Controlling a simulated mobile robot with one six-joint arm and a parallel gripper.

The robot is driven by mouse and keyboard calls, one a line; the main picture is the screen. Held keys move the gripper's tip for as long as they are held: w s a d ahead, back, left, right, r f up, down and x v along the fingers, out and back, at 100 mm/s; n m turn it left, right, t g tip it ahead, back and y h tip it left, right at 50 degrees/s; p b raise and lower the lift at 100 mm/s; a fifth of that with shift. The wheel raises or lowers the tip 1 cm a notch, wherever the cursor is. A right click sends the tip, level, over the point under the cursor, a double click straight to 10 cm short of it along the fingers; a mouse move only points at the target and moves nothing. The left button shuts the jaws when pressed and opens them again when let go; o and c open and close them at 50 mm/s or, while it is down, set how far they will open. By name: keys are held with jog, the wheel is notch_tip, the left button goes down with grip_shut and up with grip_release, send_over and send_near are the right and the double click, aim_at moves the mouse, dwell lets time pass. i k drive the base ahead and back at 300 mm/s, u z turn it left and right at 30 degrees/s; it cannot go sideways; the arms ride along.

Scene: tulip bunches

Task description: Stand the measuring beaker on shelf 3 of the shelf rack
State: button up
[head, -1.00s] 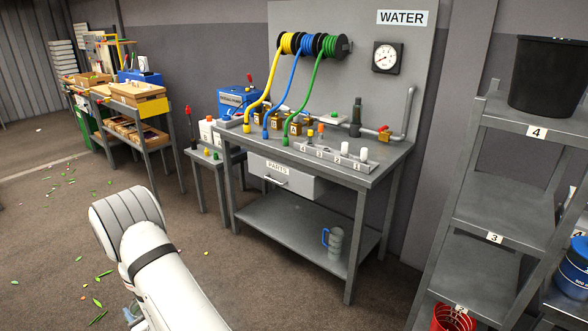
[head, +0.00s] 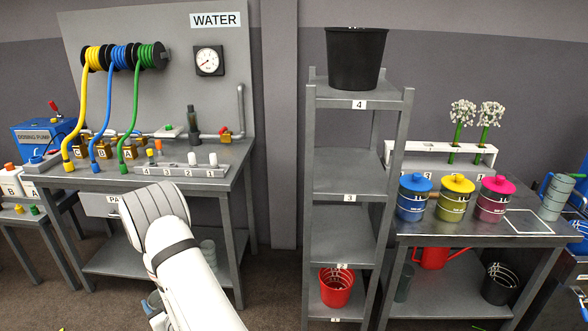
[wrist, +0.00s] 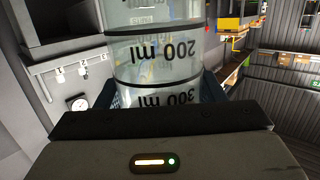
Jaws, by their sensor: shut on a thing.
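The measuring beaker (wrist: 155,72) is clear, with black 200 ml and 300 ml marks that read upside down in the wrist view. My gripper (wrist: 160,94) is shut on it, with a dark blue finger on each side. In the head view my arm hides most of the gripper, and I cannot make out the beaker there. The grey shelf rack (head: 397,150) stands right of the middle. Its shelf 3 (head: 347,177), labelled 3 on the front edge, is empty. My gripper is left of the rack and apart from it.
A black bucket (head: 355,62) stands on shelf 4 and a red basket (head: 336,290) is low in the rack. The water bench (head: 225,165) is at left. A table (head: 470,228) with blue, yellow and pink lidded containers is close to the rack's right.

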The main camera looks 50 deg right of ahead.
aim_at(345, 170)
jog(key=u, duration=0.8)
jog(key=i, duration=0.15)
jog(key=z, duration=2.15)
